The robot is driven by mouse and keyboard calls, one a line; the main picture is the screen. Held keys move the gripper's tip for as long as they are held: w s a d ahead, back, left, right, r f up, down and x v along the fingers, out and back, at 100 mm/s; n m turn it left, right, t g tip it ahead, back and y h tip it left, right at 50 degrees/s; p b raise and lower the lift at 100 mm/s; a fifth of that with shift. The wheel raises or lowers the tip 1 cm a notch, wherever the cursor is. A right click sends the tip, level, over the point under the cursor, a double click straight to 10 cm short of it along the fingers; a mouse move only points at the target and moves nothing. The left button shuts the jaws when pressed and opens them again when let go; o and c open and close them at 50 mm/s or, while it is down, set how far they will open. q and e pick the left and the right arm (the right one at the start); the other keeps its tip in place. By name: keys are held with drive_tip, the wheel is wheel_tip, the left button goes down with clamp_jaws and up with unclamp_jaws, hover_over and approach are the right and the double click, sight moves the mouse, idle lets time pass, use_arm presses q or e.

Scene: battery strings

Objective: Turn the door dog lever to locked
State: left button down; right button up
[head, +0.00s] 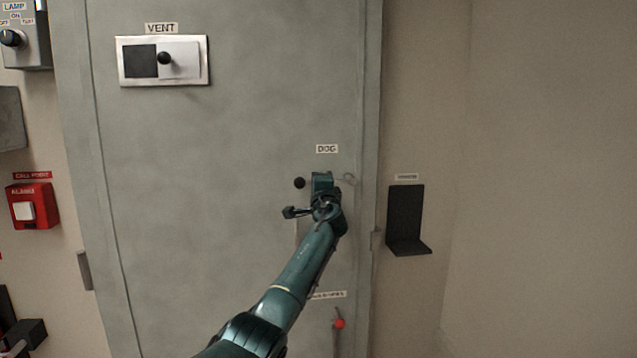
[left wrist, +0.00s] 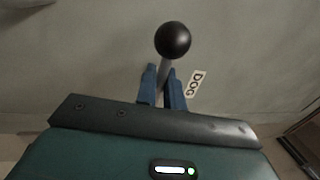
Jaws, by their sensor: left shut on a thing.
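The dog lever has a black ball knob (head: 299,183) that shows just left of my left gripper (head: 321,184), below the DOG label (head: 327,149) on the grey door. The rest of the lever is mostly hidden by the gripper in the head view. In the left wrist view the black ball (left wrist: 172,40) sits on a thin metal rod, and the blue fingers of my left gripper (left wrist: 165,88) are shut on that rod below the ball. The lever's pivot and any position marks are hidden. My right gripper is in neither view.
A VENT slider (head: 163,60) is at the door's upper left. A red call point (head: 33,206) and a lamp switch (head: 25,38) are on the wall at left. A black bracket (head: 407,220) is right of the door. A red knob (head: 339,324) is low on the door.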

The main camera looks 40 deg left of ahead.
use_arm(q)
drive_tip(key=shift+r, duration=0.3)
drive_tip(key=c, duration=1.7)
unclamp_jaws()
drive_tip(key=shift+f, duration=0.15)
drive_tip(key=shift+d+f, duration=0.1)
drive_tip(key=b+v, duration=0.1)
drive_tip(key=v, duration=1.2)
drive_tip(key=shift+s+b, duration=0.1)
drive_tip(key=shift+b, duration=0.2)
